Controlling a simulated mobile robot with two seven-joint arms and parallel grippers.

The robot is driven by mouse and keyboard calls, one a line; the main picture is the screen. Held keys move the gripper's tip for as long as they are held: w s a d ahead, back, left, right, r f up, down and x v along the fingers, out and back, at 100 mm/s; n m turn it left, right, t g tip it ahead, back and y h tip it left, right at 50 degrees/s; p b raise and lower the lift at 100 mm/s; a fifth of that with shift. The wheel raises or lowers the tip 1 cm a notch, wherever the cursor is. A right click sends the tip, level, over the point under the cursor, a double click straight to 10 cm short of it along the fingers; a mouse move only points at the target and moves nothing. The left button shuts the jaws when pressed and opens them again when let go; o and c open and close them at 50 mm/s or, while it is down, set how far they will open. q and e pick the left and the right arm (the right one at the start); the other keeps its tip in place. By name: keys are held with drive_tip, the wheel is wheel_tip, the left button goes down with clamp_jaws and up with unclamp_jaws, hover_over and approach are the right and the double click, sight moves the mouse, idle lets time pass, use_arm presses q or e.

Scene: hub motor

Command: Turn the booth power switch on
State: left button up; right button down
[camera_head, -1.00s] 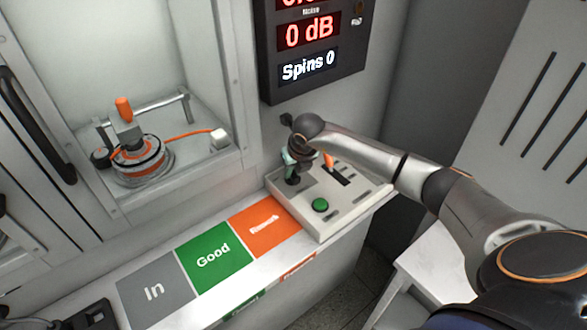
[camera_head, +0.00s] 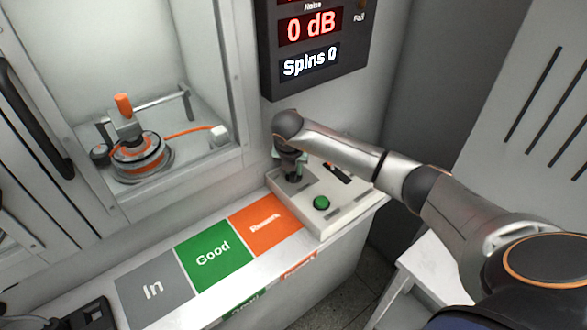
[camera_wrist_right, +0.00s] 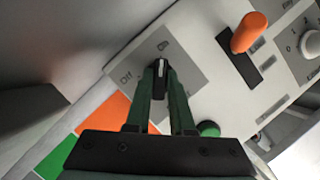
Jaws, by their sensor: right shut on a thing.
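The power switch is a dark rotary knob (camera_wrist_right: 160,68) with a white mark on a grey plate (camera_wrist_right: 190,72), labelled Off at left and On at top in the right wrist view. The white mark points toward the On label. My right gripper (camera_wrist_right: 161,84) is shut on the knob, a green finger on each side of it. In the head view, the right gripper (camera_head: 292,172) reaches down onto the left part of the control box (camera_head: 345,210), and the knob is mostly hidden there. My left gripper is not in view.
The box also has a green button (camera_head: 321,203) and an orange lever (camera_wrist_right: 249,32), close to the right gripper. Left of it are Rework, Good and In pads. A display (camera_head: 311,45) reads 0 dB and Spins 0. A motor (camera_head: 138,152) sits in the booth.

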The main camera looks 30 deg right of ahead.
sight(292, 174)
idle(0.3)
drive_tip(key=c, duration=0.8)
unclamp_jaws()
drive_tip(key=shift+r, duration=0.1)
drive_tip(key=shift+r, duration=0.25)
drive_tip(key=v, duration=0.2)
drive_tip(key=shift+s+a+r, duration=0.1)
drive_tip(key=shift+a+r, duration=0.05)
drive_tip(key=shift+r, duration=0.2)
drive_tip(key=s+a, duration=0.2)
drive_tip(key=s, duration=0.1)
drive_tip(key=s+a, duration=0.3)
drive_tip(key=s+a+b, duration=0.1)
drive_tip(key=s+a, duration=0.2)
drive_tip(key=shift+f, duration=0.2)
